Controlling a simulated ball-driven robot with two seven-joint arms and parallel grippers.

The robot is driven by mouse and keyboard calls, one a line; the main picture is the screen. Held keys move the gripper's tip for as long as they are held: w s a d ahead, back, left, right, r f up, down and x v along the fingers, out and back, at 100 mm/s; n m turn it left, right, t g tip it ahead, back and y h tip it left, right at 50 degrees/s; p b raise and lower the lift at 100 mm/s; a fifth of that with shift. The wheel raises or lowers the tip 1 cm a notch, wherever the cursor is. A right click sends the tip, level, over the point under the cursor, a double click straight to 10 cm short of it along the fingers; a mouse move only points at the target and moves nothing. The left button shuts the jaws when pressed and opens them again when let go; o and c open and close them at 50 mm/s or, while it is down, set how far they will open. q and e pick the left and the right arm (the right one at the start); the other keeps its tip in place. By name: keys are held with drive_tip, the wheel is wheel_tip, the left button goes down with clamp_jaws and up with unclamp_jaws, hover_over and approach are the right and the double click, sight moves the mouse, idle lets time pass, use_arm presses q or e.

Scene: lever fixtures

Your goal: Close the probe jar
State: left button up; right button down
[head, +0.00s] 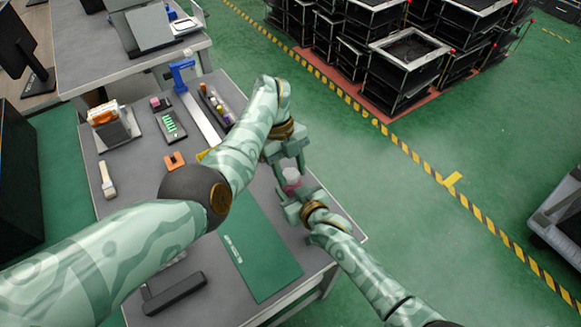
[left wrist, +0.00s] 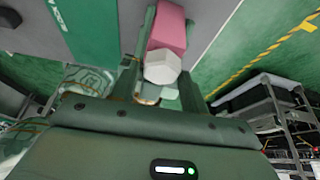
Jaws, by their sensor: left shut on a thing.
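The probe jar (head: 291,187) is a small pink body, near the table's right edge in the head view. Its white, many-sided lid (head: 291,174) is right beside the pink body. My left gripper (head: 288,162) comes from above and is shut on the lid. My right gripper (head: 302,202) comes from the lower right and appears shut on the pink body. In the left wrist view the lid (left wrist: 162,66) lies between my left fingers, with the pink jar body (left wrist: 167,27) just beyond it. I cannot tell whether lid and jar touch.
The grey table (head: 140,185) holds a green mat (head: 262,250), a blue-headed fixture (head: 182,72), an orange block (head: 174,160), a rack with green items (head: 170,125) and a black bar (head: 174,293). Black crates (head: 405,70) stand on the floor at the back right.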

use_arm(q)
drive_tip(key=shift+f, duration=0.15)
drive_tip(key=o, duration=0.9)
drive_tip(key=shift+o, duration=0.2)
drive_tip(key=shift+r, duration=2.2)
drive_tip(key=shift+c, duration=0.4)
